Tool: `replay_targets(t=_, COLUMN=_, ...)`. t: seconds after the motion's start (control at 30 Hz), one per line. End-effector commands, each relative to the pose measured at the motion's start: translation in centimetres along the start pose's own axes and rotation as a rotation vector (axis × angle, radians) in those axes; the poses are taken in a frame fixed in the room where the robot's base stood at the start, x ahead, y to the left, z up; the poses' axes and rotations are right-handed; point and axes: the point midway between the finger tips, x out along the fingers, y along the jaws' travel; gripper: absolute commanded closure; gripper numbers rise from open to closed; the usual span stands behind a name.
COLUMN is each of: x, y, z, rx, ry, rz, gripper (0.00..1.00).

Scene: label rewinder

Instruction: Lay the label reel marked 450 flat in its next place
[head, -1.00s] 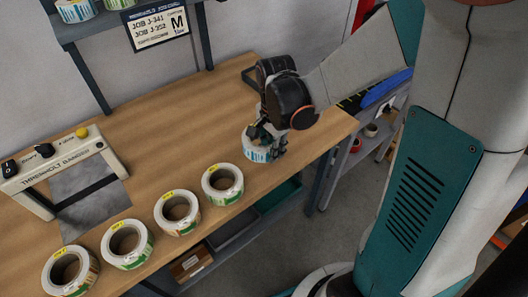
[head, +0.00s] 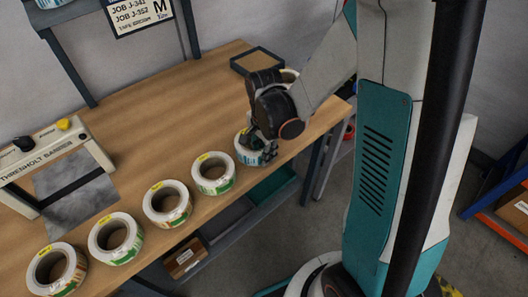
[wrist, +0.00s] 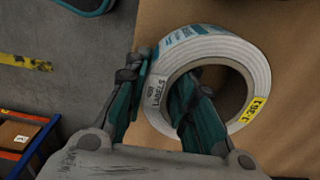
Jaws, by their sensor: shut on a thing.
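My gripper (head: 262,150) is shut on the wall of a white label reel (head: 246,153), one finger inside its hole and the other outside. In the wrist view the held reel (wrist: 232,48) shows blue print, a small side label with "LABELS" and a number too small to be sure of, and a yellow tag reading J-361. It is level, at or just above the wooden bench (head: 150,120) near the front edge; contact is unclear. A row of white reels lies flat to its left: the nearest reel (head: 229,185), then others (head: 183,216), (head: 134,248), (head: 73,280).
A "Threshold Banner"-like white frame (head: 50,150) stands over a grey mat (head: 75,195) at the left. A dark-rimmed tray (head: 240,68) is at the back right, with a pale round thing partly behind my gripper. The bench middle is clear.

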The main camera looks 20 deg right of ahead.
Motion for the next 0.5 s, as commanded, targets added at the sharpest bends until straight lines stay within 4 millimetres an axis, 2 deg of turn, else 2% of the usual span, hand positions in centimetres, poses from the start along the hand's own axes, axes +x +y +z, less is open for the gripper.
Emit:
replay_targets(t=0.03, x=0.27, y=-0.01, z=0.0, rx=0.0, ry=0.0, rz=0.0, gripper=1.0)
replay_targets(t=0.07, x=0.29, y=-0.01, z=0.0, rx=0.0, ry=0.0, rz=0.0, gripper=0.74)
replay_targets(t=0.13, x=0.19, y=-0.01, z=0.0, rx=0.0, ry=0.0, rz=0.0, gripper=0.58)
replay_targets(t=0.5, x=0.05, y=-0.01, z=0.0, rx=0.0, ry=0.0, rz=0.0, gripper=0.56)
